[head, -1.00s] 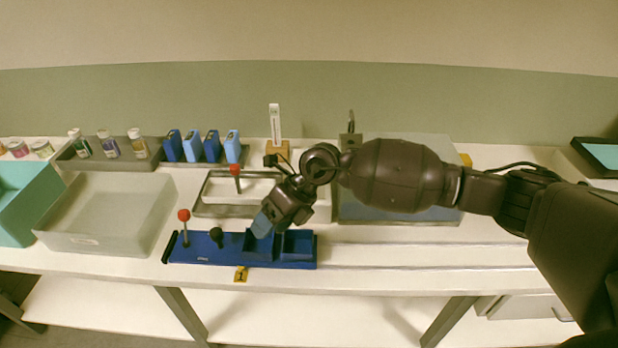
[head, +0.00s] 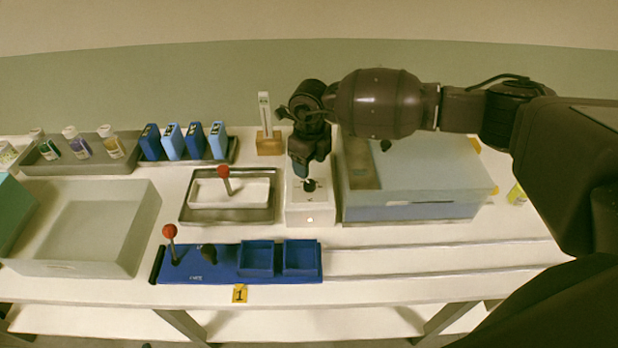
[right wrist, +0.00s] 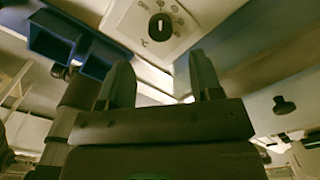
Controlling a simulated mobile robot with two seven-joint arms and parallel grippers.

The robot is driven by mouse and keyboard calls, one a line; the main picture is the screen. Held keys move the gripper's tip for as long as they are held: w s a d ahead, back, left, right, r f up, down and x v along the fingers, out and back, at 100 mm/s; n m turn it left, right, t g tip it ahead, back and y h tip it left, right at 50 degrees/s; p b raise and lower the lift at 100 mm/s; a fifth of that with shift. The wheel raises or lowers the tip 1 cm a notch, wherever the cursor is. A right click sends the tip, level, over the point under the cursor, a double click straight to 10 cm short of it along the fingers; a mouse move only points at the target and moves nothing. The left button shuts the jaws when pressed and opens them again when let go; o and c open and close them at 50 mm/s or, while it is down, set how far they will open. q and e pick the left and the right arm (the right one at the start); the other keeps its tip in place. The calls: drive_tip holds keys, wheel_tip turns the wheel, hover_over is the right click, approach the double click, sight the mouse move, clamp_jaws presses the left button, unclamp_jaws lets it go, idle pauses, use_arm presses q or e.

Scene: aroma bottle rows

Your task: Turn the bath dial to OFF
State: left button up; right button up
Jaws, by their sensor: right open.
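The bath dial is a small black knob (head: 310,186) on top of a white control box (head: 311,213), which has a small lit spot on its front. The box stands left of the water bath (head: 415,190). My left gripper is out of view.
The bath's translucent lid carries a black knob. A blue fixture (head: 210,274) with a red-ball lever (head: 169,231) lies in front. A metal tray (head: 230,214) with another red-ball lever stands left of the box. A thermometer stand (head: 270,145) is behind.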

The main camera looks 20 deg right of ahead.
sight(310, 183)
wheel_tip(310, 183, down, 7)
drive_tip(key=shift+w+f, duration=0.1)
idle(0.4)
drive_tip(key=c, duration=0.9)
